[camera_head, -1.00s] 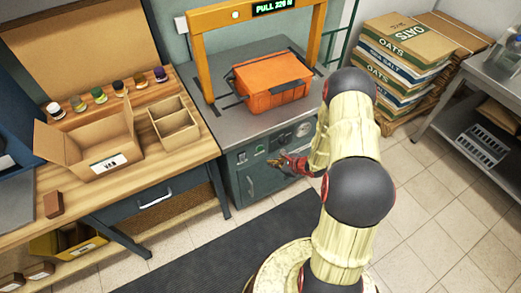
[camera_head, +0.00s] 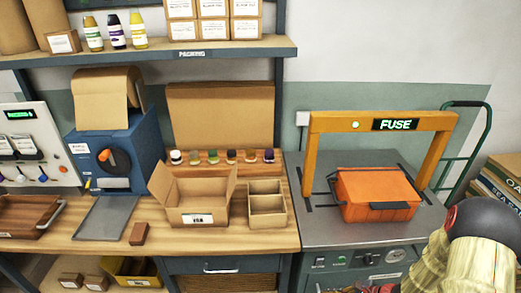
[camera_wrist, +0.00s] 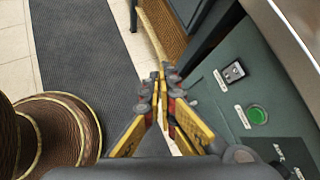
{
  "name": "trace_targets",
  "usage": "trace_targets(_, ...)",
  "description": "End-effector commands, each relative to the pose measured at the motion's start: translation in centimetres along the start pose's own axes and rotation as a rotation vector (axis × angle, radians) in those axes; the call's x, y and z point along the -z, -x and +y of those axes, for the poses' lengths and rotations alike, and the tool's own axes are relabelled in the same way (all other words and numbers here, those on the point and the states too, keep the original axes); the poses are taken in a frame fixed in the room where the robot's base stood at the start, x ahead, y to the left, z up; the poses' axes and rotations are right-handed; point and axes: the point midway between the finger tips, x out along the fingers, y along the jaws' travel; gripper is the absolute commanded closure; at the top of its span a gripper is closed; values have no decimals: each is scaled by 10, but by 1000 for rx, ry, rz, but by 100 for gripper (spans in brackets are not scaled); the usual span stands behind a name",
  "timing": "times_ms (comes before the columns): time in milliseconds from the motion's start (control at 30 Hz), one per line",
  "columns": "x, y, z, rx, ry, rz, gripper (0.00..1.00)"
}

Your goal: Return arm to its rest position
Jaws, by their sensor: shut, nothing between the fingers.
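My gripper (camera_wrist: 162,88) shows in the wrist view with its yellow and grey fingers drawn together at the tips, with nothing between them. It hangs in front of the grey-green cabinet (camera_wrist: 210,100) of the machine bench, over the floor side. In the head view my arm stands at the lower right, and only a small red part of the gripper (camera_head: 380,288) shows at the bottom edge.
The orange case (camera_head: 375,194) sits on the metal bench top under the orange frame (camera_head: 312,150), whose display reads FUSE. An open carton (camera_head: 195,217) and a divided box (camera_head: 266,212) stand on the wooden bench. A dark mat (camera_wrist: 85,70) lies on the floor.

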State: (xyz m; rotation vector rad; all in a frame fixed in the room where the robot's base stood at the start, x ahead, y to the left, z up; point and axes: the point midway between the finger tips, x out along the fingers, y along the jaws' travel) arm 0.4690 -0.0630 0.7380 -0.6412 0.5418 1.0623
Motion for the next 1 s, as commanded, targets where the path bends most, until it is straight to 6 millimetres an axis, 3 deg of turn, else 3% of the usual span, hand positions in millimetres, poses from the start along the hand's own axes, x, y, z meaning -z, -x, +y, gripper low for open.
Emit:
trace_targets(33,-24,14,5,-53,101,-4,100)
trace_targets(100,-53,34,17,-138,245,-4,100)
trace_targets(300,-115,95,52,-359,648,48,100)
trace_targets(500,-153,156,75,-525,1011,165,100)
trace_targets(700,-184,214,86,-629,1338,327,100)
trace_targets(1000,-246,283,88,-601,1738,585,100)
